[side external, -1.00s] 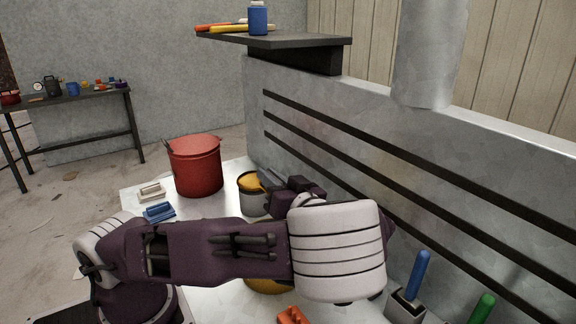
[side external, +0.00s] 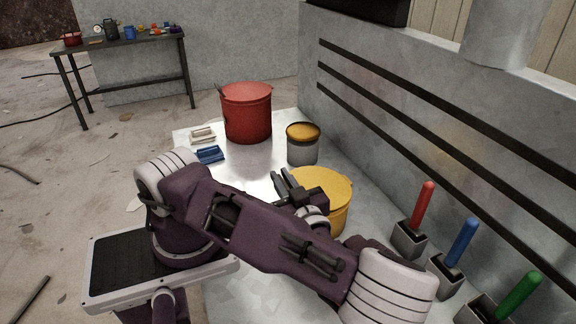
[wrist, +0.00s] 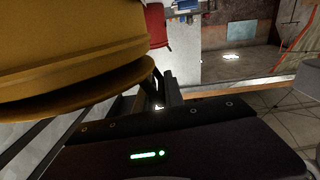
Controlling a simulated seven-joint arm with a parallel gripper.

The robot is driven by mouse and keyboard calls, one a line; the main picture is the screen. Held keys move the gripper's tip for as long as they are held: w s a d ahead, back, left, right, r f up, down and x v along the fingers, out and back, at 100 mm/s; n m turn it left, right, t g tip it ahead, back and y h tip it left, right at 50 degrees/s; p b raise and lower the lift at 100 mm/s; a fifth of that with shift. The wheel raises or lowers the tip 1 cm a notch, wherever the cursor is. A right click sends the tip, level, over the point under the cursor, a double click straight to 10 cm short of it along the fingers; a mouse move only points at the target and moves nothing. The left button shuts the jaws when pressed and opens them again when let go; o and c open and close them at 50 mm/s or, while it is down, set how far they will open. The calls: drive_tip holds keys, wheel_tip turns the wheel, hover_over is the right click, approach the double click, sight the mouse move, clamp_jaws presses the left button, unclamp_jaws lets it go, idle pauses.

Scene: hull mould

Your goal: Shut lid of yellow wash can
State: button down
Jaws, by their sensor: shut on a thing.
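The yellow wash can (side external: 338,211) stands on the pale worktop, right of my gripper and partly hidden by my arm. Its round yellow lid (side external: 325,184) lies over the top; I cannot tell whether it sits fully down. My gripper (side external: 284,184) is at the lid's left edge. In the wrist view, a large yellow rounded body with a protruding rim (wrist: 75,95) fills the upper left. The dark fingers (wrist: 160,88) are close together against that rim. They seem shut on the lid's edge, but the grip itself is mostly hidden.
A grey can with an orange-yellow top (side external: 303,148) and a red pot (side external: 247,112) stand behind. Blue (side external: 209,154) and white (side external: 203,136) brushes lie left. Red, blue and green handles (side external: 463,243) stand in holders along the slotted metal wall (side external: 400,120).

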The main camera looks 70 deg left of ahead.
drive_tip(key=shift+s+f+n, duration=0.25)
drive_tip(key=shift+f+n, duration=0.45)
drive_tip(key=shift+f, duration=0.35)
drive_tip(key=shift+f, duration=0.1)
drive_tip(key=c, duration=1.5)
unclamp_jaws()
drive_tip(key=d, duration=0.7)
drive_tip(key=shift+d, duration=0.1)
